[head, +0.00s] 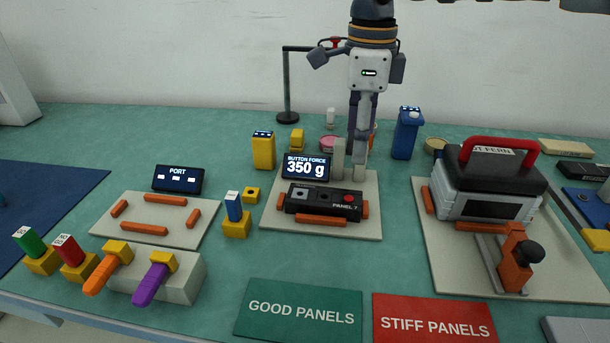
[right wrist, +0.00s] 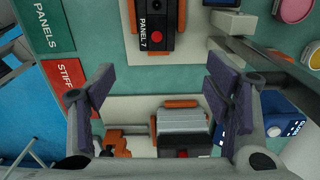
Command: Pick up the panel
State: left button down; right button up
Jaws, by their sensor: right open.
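The panel, a dark grey block labelled "PANEL 7" (head: 322,203) with a red button at its right end, lies flat among orange blocks on a cream plate (head: 370,228). It also shows at the top of the right wrist view (right wrist: 155,25). A display behind it reads "BUTTON FORCE 350 g" (head: 306,167). My right gripper (head: 362,158) points down behind and to the right of the panel, apart from it. In the right wrist view its jaws (right wrist: 155,88) are wide apart with nothing between them. My left gripper is not in view.
A grey case with a red handle (head: 490,180) stands on a cream plate at right. Green "GOOD PANELS" (head: 300,312) and red "STIFF PANELS" (head: 433,322) mats lie at the front. A port fixture (head: 160,220) and coloured keys in yellow holders (head: 110,262) stand at left.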

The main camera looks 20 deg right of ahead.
aim_at(355, 200)
jog(key=f, duration=1.2)
jog(key=shift+s+d, duration=0.1)
jog(key=shift+s, duration=0.3)
jog(key=c, duration=1.4)
jog(key=shift+r, duration=0.1)
